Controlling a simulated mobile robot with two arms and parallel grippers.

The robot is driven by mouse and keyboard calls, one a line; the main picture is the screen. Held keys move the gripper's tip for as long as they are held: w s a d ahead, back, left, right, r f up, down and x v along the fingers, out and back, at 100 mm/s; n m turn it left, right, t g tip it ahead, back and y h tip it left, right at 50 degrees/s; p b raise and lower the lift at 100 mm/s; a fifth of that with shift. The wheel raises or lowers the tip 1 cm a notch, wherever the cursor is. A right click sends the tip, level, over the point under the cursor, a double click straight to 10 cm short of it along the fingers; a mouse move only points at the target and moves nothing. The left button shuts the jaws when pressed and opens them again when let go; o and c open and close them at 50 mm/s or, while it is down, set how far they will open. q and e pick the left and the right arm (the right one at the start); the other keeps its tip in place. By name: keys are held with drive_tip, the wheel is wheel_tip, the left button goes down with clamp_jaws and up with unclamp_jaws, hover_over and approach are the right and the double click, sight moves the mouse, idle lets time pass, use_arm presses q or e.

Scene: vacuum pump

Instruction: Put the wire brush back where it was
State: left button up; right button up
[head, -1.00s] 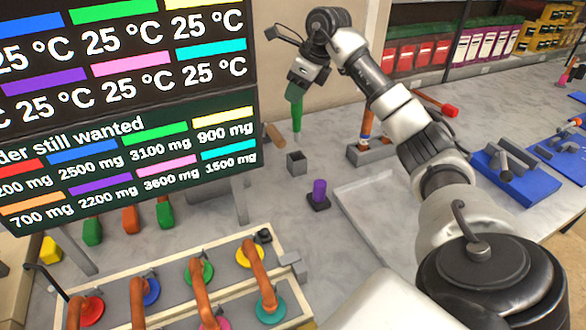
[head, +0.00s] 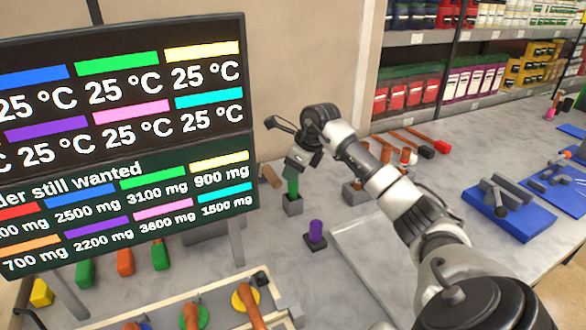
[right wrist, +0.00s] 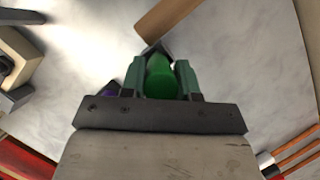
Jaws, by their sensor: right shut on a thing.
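My right gripper (head: 292,172) points down and is shut on a green, tapered thing (head: 292,188), which I take for the wire brush; no bristles show. Its lower end is at the small grey open-topped holder (head: 292,206) and seems to be inside it. I cannot tell how deep it sits. In the right wrist view the bright green thing (right wrist: 161,80) is between the two fingers, and a dark corner of the holder (right wrist: 155,48) shows beyond it. My left gripper is not in view.
A purple piece on a dark base (head: 315,232) stands close by, right of the holder. A brown wooden block (head: 270,176) lies behind it. A grey stand (head: 354,195) is to the right. The display screen (head: 120,140) rises on the left. A pale tray (head: 372,262) lies front right.

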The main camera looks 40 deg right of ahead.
drive_tip(key=shift+f, duration=0.1)
drive_tip(key=o, duration=0.9)
drive_tip(key=shift+r, duration=0.25)
drive_tip(key=shift+s+d+r, duration=0.1)
drive_tip(key=shift+r, duration=0.25)
drive_tip(key=b+v, duration=0.1)
drive_tip(key=v, duration=1)
drive_tip(key=shift+s, duration=0.15)
